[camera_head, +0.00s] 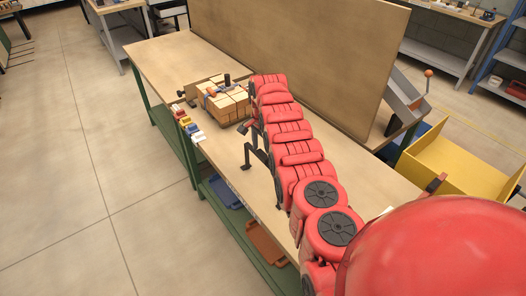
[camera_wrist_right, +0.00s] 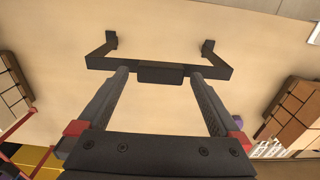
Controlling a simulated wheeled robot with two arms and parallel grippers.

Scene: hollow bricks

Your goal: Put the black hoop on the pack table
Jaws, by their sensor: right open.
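The black hoop (camera_wrist_right: 160,74) is an angular dark frame with a block in its middle, seen in the right wrist view over pale wood. Its two ends point away from me. In the head view a black frame with two feet (camera_head: 257,153), apparently the hoop, is beside my red arm above the long wooden bench (camera_head: 160,62). My right gripper (camera_wrist_right: 158,77) is open, its fingers on either side of the hoop's block. I cannot tell whether they touch it. I cannot tell which surface is the pack table. My left gripper is not in view.
Strapped bricks (camera_head: 222,103) stand on the bench just beyond the hoop. Small coloured pieces (camera_head: 188,124) sit at its left edge. A tall brown panel (camera_head: 300,55) rises behind my arm. A yellow bin (camera_head: 455,165) is at right. Floor at left is clear.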

